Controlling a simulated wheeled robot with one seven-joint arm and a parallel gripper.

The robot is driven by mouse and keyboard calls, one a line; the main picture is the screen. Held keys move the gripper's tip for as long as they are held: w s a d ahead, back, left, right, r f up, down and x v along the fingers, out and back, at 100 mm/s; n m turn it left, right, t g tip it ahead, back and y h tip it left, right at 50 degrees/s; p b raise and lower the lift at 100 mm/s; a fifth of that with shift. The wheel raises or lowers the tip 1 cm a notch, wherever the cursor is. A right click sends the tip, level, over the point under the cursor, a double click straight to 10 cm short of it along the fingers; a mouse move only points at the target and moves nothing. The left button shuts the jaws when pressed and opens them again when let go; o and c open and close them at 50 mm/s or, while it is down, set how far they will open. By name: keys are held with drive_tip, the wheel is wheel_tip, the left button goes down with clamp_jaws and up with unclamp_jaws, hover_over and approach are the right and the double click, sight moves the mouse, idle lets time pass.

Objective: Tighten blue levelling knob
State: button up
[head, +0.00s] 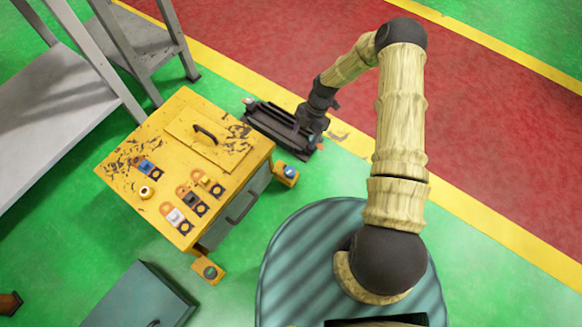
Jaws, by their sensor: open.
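A blue knob (290,170) sits on a small yellow foot bracket (286,180) at the right corner of the yellow cabinet (120,170). It looks small, and its turning position cannot be read. My gripper (311,122) is dark and hangs at the end of my arm, above and right of the knob in the picture. It is open and stays apart from the knob. Its fingertips are small and hard to separate from a dark slotted object (268,122) beside or under it. A second foot bracket (213,277) at the cabinet's lower corner carries a dark greenish knob (210,271).
The cabinet top holds a black handle (206,134) and several coloured switches. A grey-green box (142,298) stands on the floor at the lower left. Grey metal shelving (60,105) fills the upper left. Green floor is clear right of the knob.

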sight(290, 171)
idle(0.3)
drive_tip(key=b+x, duration=0.7)
drive_tip(key=x, duration=1)
drive_tip(key=shift+s+f, duration=0.1)
drive_tip(key=shift+f, duration=0.1)
drive_tip(key=c, duration=1)
